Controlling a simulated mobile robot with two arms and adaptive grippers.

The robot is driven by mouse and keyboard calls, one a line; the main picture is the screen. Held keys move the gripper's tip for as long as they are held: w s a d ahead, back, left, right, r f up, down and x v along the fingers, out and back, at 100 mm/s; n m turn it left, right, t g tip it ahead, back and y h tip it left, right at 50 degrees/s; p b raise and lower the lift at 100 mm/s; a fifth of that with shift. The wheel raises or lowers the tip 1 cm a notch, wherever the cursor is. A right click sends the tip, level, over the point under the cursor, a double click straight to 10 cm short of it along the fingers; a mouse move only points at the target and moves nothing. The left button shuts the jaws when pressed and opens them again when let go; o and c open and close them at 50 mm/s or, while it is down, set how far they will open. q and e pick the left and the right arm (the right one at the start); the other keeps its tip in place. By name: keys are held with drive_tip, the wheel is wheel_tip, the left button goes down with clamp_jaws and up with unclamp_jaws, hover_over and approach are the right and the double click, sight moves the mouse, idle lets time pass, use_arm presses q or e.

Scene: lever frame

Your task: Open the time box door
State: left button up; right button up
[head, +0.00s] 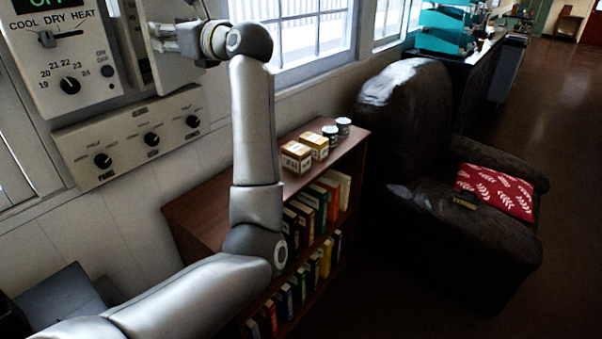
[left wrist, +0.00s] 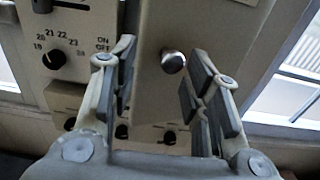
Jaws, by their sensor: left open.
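The time box (head: 128,45) hangs on the wall right of the thermostat panel, mostly hidden in the head view. A pale door panel (head: 172,75) stands at an angle at its right; I cannot tell exactly how far it is open. In the left wrist view the door (left wrist: 215,25) fills the upper middle and carries a round metal knob (left wrist: 173,61). My left gripper (head: 160,38) is in front of the door, open. In the left wrist view its fingers (left wrist: 158,75) stand either side of the knob, apparently not touching it. My right gripper is out of view.
The thermostat panel (head: 62,55) is at the left, with a knob panel (head: 130,135) below. A window (head: 300,35) is to the right. A bookshelf (head: 345,150) with small boxes and cans on top stands below, beside a dark armchair (head: 420,190).

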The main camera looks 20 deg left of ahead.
use_arm(q)
drive_tip(key=w+d+f+m+t+h+b, duration=0.1)
drive_tip(key=w+d+f+m+t+h, duration=0.2)
drive_tip(key=d+f+m, duration=0.4)
drive_tip(key=w+d+f+m+t+h+b, duration=0.1)
drive_tip(key=w+d+f+m+t+h, duration=0.3)
drive_tip(key=d+f+m+t, duration=0.4)
drive_tip(key=w+d+f+m+t+h, duration=0.3)
drive_tip(key=d+f+m+t+h, duration=0.3)
drive_tip(key=f+m, duration=1.1)
drive_tip(key=shift+w+d+m+b, duration=0.15)
drive_tip(key=shift+d+m+b, duration=0.4)
drive_tip(key=shift+m, duration=1.35)
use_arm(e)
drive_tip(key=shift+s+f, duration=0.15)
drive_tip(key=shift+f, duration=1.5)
use_arm(q)
drive_tip(key=shift+d, duration=0.15)
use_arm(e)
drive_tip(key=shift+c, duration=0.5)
